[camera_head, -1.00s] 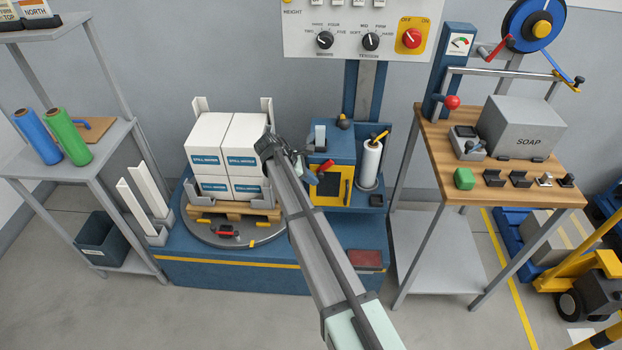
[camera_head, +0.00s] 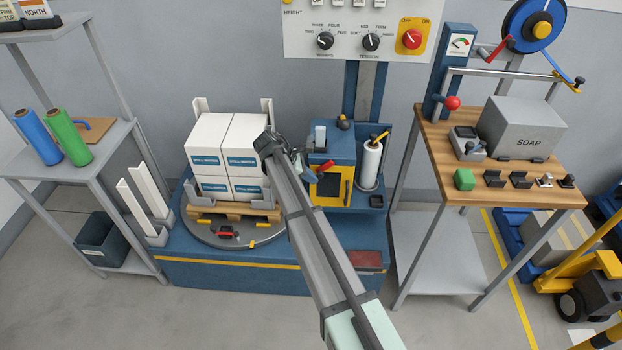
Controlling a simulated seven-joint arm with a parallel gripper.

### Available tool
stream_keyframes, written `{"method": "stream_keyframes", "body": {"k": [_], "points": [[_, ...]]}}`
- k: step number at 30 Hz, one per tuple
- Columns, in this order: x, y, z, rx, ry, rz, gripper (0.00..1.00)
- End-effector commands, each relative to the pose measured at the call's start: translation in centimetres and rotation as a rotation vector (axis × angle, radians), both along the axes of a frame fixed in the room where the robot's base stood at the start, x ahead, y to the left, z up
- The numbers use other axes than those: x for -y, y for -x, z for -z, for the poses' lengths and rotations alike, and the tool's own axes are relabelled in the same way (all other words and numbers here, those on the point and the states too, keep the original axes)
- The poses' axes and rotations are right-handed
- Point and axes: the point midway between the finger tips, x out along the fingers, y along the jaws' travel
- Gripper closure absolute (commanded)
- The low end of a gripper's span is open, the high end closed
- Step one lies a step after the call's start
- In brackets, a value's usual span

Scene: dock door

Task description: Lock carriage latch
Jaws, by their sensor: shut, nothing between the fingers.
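The film carriage is a blue box (camera_head: 335,138) with a yellow-framed front (camera_head: 331,201), mounted on the blue mast. A red lever (camera_head: 325,165), which looks like its latch, sticks out at the upper front. My gripper (camera_head: 311,177) is shut and empty at the carriage's left front, just below and left of the red lever. Whether it touches the lever or the front cannot be told. My arm and wrist hide part of the carriage's left side.
A white film roll (camera_head: 370,165) stands right of the carriage. Left of my arm, stacked white cartons (camera_head: 210,137) sit on a pallet on the round turntable (camera_head: 203,232). A control panel (camera_head: 360,30) hangs above. A wooden-topped bench (camera_head: 440,140) stands at the right.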

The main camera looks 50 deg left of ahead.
Motion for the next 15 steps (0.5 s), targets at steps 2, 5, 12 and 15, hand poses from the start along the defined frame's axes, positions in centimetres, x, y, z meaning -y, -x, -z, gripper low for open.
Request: {"method": "stream_keyframes", "body": {"k": [2, 5, 12, 15], "points": [[0.19, -0.26, -0.54, 0.009, 0.003, 0.003, 1.00], [0.27, -0.34, -0.76, 0.010, 0.005, 0.004, 1.00], [0.40, -0.47, -0.88, 0.012, 0.006, 0.007, 1.00], [0.29, -0.32, -0.91, 0.011, 0.005, 0.008, 1.00]]}}
